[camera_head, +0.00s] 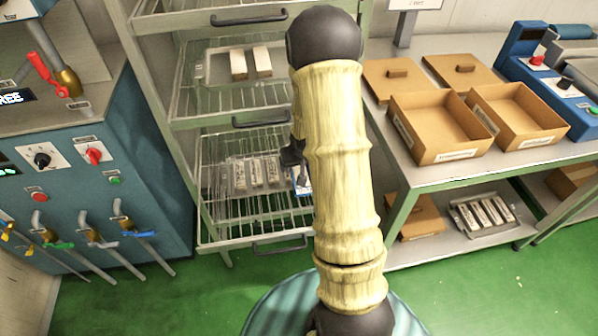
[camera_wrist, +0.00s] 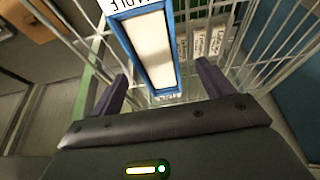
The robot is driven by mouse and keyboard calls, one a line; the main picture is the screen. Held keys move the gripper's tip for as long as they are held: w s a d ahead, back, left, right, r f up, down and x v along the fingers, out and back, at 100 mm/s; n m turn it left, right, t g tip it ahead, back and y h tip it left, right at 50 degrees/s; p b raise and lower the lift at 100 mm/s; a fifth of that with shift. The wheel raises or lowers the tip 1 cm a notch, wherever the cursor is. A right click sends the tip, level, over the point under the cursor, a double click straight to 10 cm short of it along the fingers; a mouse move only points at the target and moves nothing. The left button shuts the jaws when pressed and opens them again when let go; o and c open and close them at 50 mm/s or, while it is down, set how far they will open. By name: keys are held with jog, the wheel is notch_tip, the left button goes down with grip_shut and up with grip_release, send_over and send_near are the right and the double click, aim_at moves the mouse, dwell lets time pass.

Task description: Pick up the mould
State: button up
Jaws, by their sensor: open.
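In the wrist view, a long blue-framed piece with a pale inside (camera_wrist: 150,48) stretches between my fingers. Its white label is cut off and ends in "ADLE". I cannot tell whether this is the mould or a holder for it. My gripper (camera_wrist: 162,76) is open, with one finger on each side of this piece; I cannot tell whether they touch it. In the head view, a bit of blue and white (camera_head: 303,181) shows beside my arm, which hides most of the gripper. Several pale labelled bars (camera_head: 256,172) lie on the rack's lower shelf; they also show in the wrist view (camera_wrist: 208,42).
The wire rack (camera_head: 222,222) has rails close around my gripper. Its upper shelf holds a tray with two pale bars (camera_head: 238,63). A blue machine (camera_head: 60,190) with taps stands left. A table with brown boxes (camera_head: 436,125) stands right. Green floor (camera_head: 480,290) is clear in front.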

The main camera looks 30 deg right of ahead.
aim_at(299, 168)
jog(key=shift+f, duration=0.1)
jog(key=x, duration=0.4)
jog(key=shift+w+d+f, duration=0.25)
jog(key=shift+w+d, duration=0.05)
jog(key=shift+w, duration=0.1)
jog(key=shift+f, duration=0.1)
jog(key=shift+f, duration=0.25)
dwell(0.7)
jog(key=c, duration=1.3)
jog(key=shift+o, duration=0.2)
jog(key=shift+r, duration=0.2)
